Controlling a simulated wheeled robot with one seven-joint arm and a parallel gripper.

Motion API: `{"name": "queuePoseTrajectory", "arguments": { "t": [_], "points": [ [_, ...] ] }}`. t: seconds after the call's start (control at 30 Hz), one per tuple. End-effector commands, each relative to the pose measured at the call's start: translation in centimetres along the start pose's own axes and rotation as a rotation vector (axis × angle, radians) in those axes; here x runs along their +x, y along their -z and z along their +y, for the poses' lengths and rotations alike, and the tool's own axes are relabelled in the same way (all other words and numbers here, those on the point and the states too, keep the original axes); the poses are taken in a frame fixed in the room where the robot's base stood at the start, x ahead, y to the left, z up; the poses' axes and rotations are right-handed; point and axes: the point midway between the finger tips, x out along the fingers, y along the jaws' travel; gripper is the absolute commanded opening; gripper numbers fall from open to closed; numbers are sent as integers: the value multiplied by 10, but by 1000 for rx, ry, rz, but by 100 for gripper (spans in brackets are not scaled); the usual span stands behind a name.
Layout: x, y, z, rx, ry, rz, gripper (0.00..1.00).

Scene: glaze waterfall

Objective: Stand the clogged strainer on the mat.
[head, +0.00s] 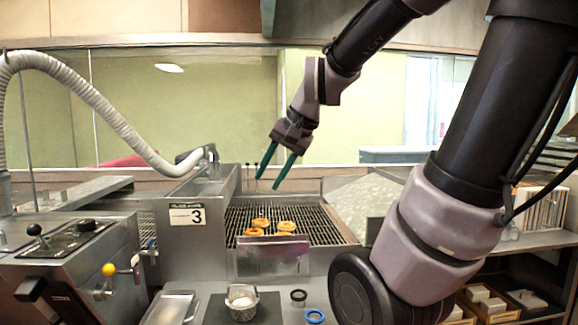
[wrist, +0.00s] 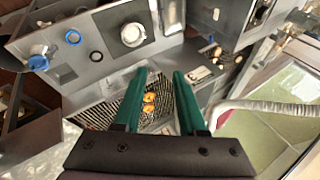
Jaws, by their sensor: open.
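A round, mesh-like grey vessel with white stuff inside (head: 241,302) looks like the strainer. It sits upright on a dark square mat (head: 271,312) at the front of the bench, and it also shows near the top of the wrist view (wrist: 132,35). A blue object with a pale top (wrist: 38,59) stands at the left in the wrist view; I cannot tell what it is, and my arm hides that area in the head view. My gripper (head: 267,183) is open and empty, its green fingers high above the grill, far from the vessel and mat.
A black ring (head: 298,296) and a blue ring (head: 316,316) lie right of the mat. Orange ring-shaped pieces (head: 260,223) rest on the grill (head: 322,232) behind a metal plate. A metal tray (head: 172,307) lies left. A ribbed hose (head: 105,110) arches at upper left.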

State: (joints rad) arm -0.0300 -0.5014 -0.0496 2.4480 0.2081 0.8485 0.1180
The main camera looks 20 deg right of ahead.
Motion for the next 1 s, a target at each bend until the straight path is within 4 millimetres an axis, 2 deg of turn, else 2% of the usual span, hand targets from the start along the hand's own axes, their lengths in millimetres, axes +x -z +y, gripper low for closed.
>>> {"name": "queuePoseTrajectory", "arguments": {
  "t": [0.03,0.1,0.3,1.0],
  "points": [
    [-17,-7,4,-72,-2,39,41],
    [-32,-15,11,-159,-17,79,41],
    [-54,-26,24,-291,-53,144,41],
    [-56,-27,25,-304,-57,150,41]
  ]
}}
